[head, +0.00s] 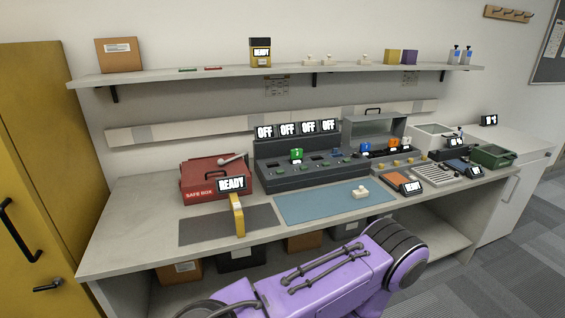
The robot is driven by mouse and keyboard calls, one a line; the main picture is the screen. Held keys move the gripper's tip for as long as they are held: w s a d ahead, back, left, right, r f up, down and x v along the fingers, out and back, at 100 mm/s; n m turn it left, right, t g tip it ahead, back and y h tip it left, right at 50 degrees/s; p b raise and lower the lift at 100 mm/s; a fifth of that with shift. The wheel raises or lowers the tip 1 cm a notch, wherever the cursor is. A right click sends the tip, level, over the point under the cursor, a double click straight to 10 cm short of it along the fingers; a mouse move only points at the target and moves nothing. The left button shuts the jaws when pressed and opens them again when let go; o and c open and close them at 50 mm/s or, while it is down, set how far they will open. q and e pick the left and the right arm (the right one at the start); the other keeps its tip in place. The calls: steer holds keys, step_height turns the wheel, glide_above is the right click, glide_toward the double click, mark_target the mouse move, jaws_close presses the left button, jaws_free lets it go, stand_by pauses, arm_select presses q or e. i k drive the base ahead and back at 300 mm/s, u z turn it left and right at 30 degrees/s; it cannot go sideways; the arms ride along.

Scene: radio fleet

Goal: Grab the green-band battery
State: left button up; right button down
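A small green block with a white mark (296,155) stands upright in the dark charger dock (268,181) on the workbench. It may be the green-band battery, but it is too small to tell. Several smaller green patches show along the dock, also too small to identify. Small blue, orange and white pieces stand farther right along the bench. Neither of my grippers is in view. A purple arm link of mine crosses the bottom of the picture, in front of the bench.
A red safe box (203,181) sits left of the dock. The blue mat (310,207) holds a small pale object (361,191). A green bin (492,155) is at right. A shelf (150,79) runs above.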

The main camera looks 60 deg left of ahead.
mark_target(295, 154)
steer(key=u, duration=1.5)
